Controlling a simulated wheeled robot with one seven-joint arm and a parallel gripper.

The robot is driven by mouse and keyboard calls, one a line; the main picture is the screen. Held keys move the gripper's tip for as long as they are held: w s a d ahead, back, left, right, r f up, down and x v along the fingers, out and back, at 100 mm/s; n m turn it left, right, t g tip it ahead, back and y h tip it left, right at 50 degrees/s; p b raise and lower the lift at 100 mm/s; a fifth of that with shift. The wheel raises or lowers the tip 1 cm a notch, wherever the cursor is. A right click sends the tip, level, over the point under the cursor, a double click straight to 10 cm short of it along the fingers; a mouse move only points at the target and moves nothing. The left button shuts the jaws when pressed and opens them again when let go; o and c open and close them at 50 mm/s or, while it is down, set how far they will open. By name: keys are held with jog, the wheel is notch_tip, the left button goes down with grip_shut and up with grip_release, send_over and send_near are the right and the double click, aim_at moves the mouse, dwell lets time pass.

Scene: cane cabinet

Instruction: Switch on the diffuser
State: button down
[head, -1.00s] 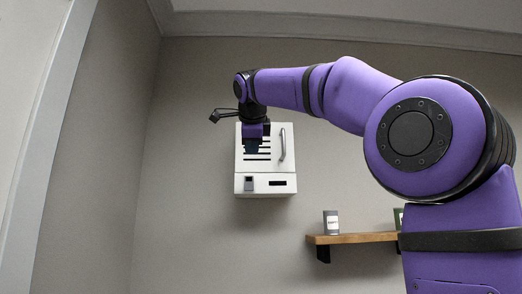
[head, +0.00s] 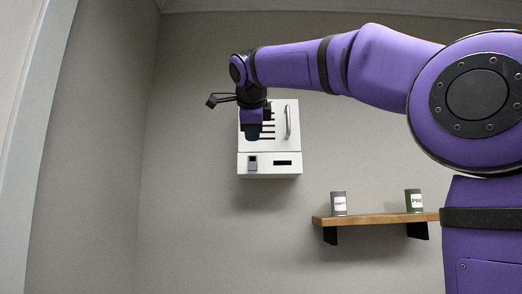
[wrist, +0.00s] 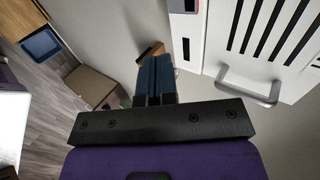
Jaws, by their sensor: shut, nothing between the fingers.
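The diffuser (head: 246,160) is a white box on the wall with dark vent slots and a grey handle (head: 288,122). A small grey switch (head: 252,162) is low on its front at the left, with a dark slot (head: 283,163) to the right. In the head view my gripper (head: 252,134) hangs pointing down before the vents, above the switch; contact cannot be told. In the wrist view the blue fingers (wrist: 154,68) are together and empty, left of the diffuser (wrist: 215,55). The switch (wrist: 190,5) is at the top edge there, partly cut off.
A wooden shelf (head: 375,219) is on the wall below right of the diffuser. A grey can (head: 338,203) and a green can (head: 413,201) stand on it. The wall below the diffuser is clear. A side wall is at the left.

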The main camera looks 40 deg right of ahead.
aim_at(254, 167)
jog(key=x, duration=0.8)
jog(key=r+x, duration=0.1)
jog(key=x, duration=0.3)
jog(key=shift+w+d, duration=0.2)
jog(key=shift+w, duration=0.15)
jog(key=shift+w+d, duration=0.3)
jog(key=shift+w, duration=0.1)
jog(key=shift+w+d+f, duration=0.1)
jog(key=shift+r, duration=0.2)
